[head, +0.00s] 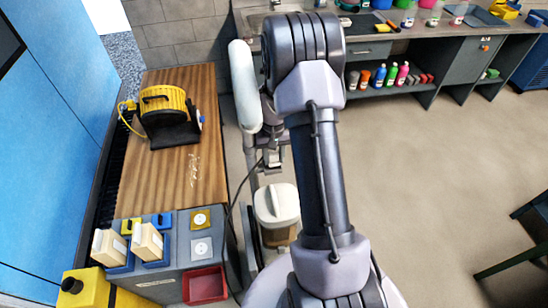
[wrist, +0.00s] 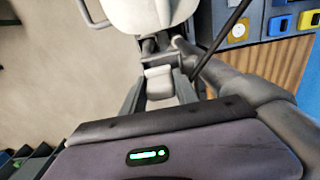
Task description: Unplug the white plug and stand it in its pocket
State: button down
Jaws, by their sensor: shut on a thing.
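My gripper (wrist: 158,85) is shut on the white plug (wrist: 158,80), a pale block between the fingers in the wrist view. A dark cable (wrist: 222,45) runs nearby. The grey socket box (head: 180,284) at the bench's near end carries a yellow-framed socket (head: 201,219) and a white socket (head: 202,247), both without a plug. Small yellow (head: 131,226) and blue (head: 161,220) pieces sit beside them. I cannot tell which pocket is the white plug's.
Two cream blocks (head: 147,241) stand in blue holders left of the sockets. A red tray (head: 205,285) is at the box front. A yellow reel (head: 165,102) stands on the wooden bench (head: 180,185). The pale-lidded bin (head: 277,204) is on the floor; open floor lies right.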

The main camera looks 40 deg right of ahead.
jog(key=shift+s+a+f, duration=0.15)
jog(key=shift+s+f, duration=0.1)
jog(key=shift+f, duration=0.1)
jog(key=c, duration=0.9)
grip_release()
jog(key=shift+s+a+f, duration=0.1)
jog(key=shift+o, duration=0.2)
notch_tip(320, 180, up, 23)
jog(key=p, duration=0.7)
jog(key=shift+w+d+r, duration=0.2)
jog(key=shift+d, duration=0.05)
jog(key=shift+f, duration=0.1)
